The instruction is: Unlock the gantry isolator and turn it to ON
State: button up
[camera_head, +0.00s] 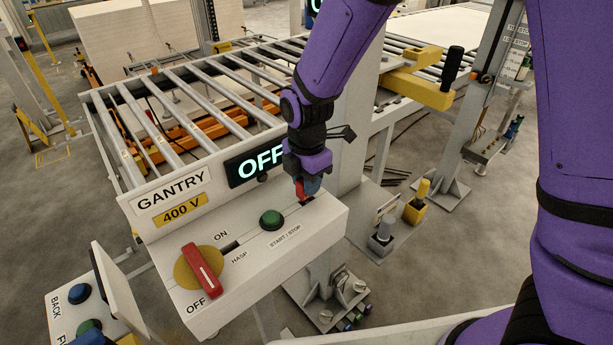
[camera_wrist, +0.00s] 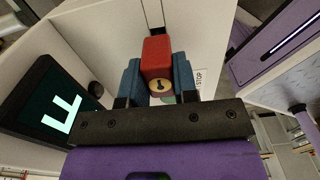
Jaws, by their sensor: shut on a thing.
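The gantry isolator is a red handle (camera_head: 203,270) on a yellow disc (camera_head: 186,272) on the sloped panel top (camera_head: 325,222), between the printed words ON and OFF. The handle lies slanted, its lower end near OFF. The display (camera_head: 255,163) reads OFF. My gripper (camera_head: 308,186) is over the panel's right end, away from the isolator. Its blue fingers are shut on a red padlock (camera_wrist: 157,55) with a brass keyhole face (camera_wrist: 159,85). A thin shackle rises above the body in the wrist view; I cannot tell if it is hooked on anything.
A green START/STOP button (camera_head: 271,219) sits between the isolator and my gripper. The dark hasp slot (camera_head: 230,246) beside the HASP label shows no padlock. A box with blue and green buttons (camera_head: 79,293) stands at lower left. The roller conveyor (camera_head: 205,90) is behind the panel.

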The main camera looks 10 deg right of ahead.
jog(key=shift+f, duration=0.75)
jog(key=o, duration=1.1)
jog(key=shift+c, duration=0.2)
jog(key=shift+r, duration=0.1)
notch_tip(320, 180, up, 11)
jog(key=shift+f, duration=0.2)
jog(key=shift+c, duration=0.2)
